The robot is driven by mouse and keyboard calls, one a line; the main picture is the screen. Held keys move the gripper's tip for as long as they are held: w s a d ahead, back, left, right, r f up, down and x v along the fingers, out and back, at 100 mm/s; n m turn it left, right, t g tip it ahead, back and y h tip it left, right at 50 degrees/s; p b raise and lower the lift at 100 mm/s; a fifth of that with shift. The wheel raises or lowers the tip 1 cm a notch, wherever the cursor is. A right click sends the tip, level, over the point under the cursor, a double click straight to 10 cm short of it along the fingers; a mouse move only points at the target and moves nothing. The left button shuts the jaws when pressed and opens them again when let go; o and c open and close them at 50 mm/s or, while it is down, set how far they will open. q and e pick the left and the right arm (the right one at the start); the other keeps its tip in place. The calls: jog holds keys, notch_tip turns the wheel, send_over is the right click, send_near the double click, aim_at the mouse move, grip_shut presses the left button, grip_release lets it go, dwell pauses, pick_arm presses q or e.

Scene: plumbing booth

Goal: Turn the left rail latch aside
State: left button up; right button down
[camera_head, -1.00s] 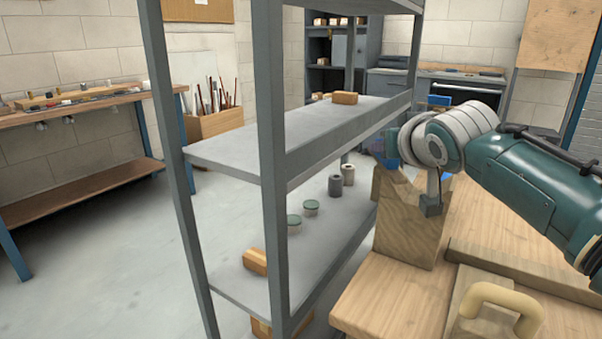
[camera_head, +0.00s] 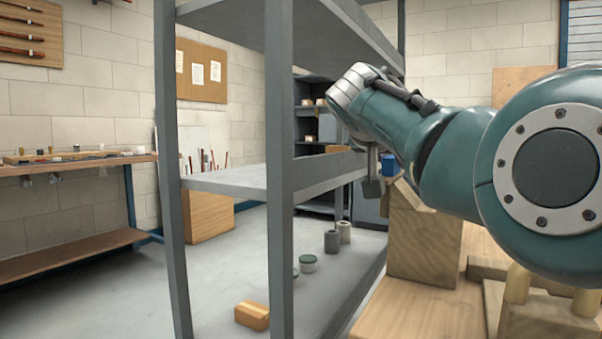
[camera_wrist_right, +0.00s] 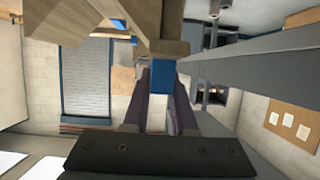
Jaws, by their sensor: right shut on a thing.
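A wooden fixture (camera_head: 425,240) stands on the bench at the centre right of the head view. A small blue piece (camera_head: 389,166) shows above its left end, partly behind my right arm. In the right wrist view, the two dark fingers of my right gripper (camera_wrist_right: 161,84) are shut on a blue piece (camera_wrist_right: 158,80), which looks like the rail latch. It sits against the wooden fixture (camera_wrist_right: 165,47). My left gripper is not in view.
A grey metal shelf unit (camera_head: 281,150) stands close to the left of my right arm. Its lower shelf holds jars and a wooden block (camera_head: 252,315). The wooden bench top (camera_head: 410,315) has bare room at its front left. A workbench (camera_head: 75,163) stands farther left.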

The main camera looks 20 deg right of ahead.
jog(key=shift+f, duration=0.15)
jog(key=c, duration=0.7)
grip_release()
jog(key=shift+d, duration=0.1)
jog(key=shift+r, duration=0.2)
jog(key=shift+s+a+r, duration=0.1)
jog(key=shift+s+a, duration=0.05)
jog(key=shift+a, duration=0.15)
jog(key=p+v, duration=0.2)
jog(key=v, duration=0.7)
jog(key=shift+s+a, duration=0.1)
